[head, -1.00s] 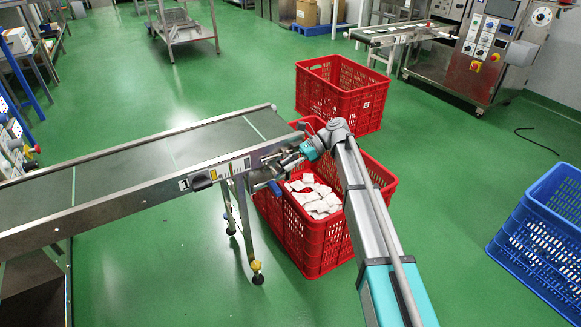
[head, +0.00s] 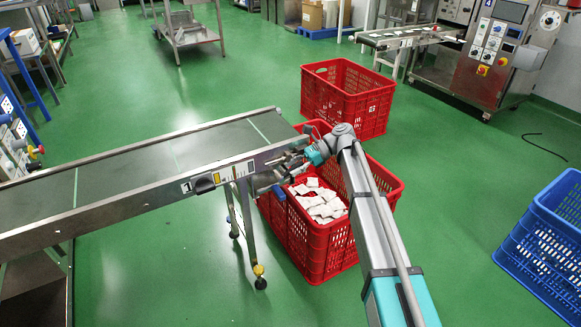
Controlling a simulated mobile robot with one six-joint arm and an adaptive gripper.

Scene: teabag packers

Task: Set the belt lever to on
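The conveyor belt (head: 130,168) runs from the left edge to the middle, with a steel side rail facing me. Near its right end the rail carries a label strip with coloured bars (head: 236,170) and a black block (head: 205,184). A small blue part (head: 279,192) sticks out below the rail's end. I cannot tell for sure which of these parts is the belt lever, or its setting. My gripper (head: 284,163) is at the rail's right end, close to the label strip. Its fingers are small and blend with the metal, so contact and opening are unclear.
A red crate with white teabag packets (head: 318,203) stands under the belt's end and my arm. Another red crate (head: 347,97) is behind it, and a blue crate (head: 548,240) is at the right. A packing machine (head: 490,50) stands at the back right. Green floor lies open between them.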

